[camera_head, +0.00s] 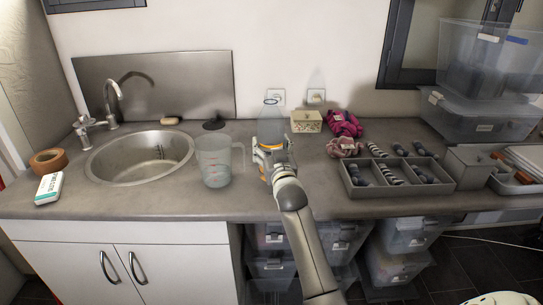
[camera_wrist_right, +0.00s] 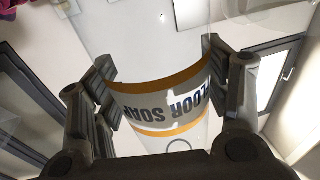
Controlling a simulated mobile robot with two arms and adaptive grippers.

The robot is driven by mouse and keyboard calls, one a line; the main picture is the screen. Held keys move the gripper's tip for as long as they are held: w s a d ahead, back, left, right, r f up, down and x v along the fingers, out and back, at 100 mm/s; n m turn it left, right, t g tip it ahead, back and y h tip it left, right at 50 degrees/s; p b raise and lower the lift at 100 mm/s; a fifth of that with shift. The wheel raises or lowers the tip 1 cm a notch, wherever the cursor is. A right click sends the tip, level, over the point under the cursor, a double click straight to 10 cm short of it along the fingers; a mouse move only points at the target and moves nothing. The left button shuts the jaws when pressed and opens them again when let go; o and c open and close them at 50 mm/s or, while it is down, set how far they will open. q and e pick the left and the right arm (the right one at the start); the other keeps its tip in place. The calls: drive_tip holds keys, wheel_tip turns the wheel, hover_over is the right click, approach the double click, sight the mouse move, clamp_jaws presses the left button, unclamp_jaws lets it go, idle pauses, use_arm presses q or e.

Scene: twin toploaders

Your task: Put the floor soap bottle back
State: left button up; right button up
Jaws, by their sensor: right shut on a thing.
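The floor soap bottle (camera_head: 270,125) is clear, with an orange and white label, and stands upright at the counter right of the measuring jug. In the right wrist view its label (camera_wrist_right: 165,108) reads "FLOOR SOAP", upside down. My right gripper (camera_head: 271,160) is shut on the bottle around the label, with one finger pad on each side (camera_wrist_right: 160,88). I cannot tell whether the bottle's base touches the counter; the gripper and arm hide its lower part. My left gripper is not in view.
A clear measuring jug (camera_head: 213,163) stands close left of the bottle. A small patterned box (camera_head: 306,121), pink cloth (camera_head: 343,124) and a grey divided tray (camera_head: 400,190) are to the right. The steel sink (camera_head: 137,173) is at left. Lidded bins (camera_head: 397,262) sit under the counter.

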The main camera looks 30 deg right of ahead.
drive_tip(key=shift+w+d+f+p, duration=0.1)
drive_tip(key=shift+f+p, duration=0.1)
drive_tip(key=shift+f, duration=0.7)
drive_tip(key=shift+w+d+f+p, duration=0.1)
drive_tip(key=shift+f+p, duration=0.05)
drive_tip(key=shift+f, duration=0.75)
drive_tip(key=shift+s, duration=0.1)
drive_tip(key=shift+f, duration=0.15)
drive_tip(key=o, duration=1.8)
drive_tip(key=shift+o, duration=0.2)
drive_tip(key=r+b+v, duration=0.1)
drive_tip(key=v, duration=1.1)
drive_tip(key=shift+f, duration=0.35)
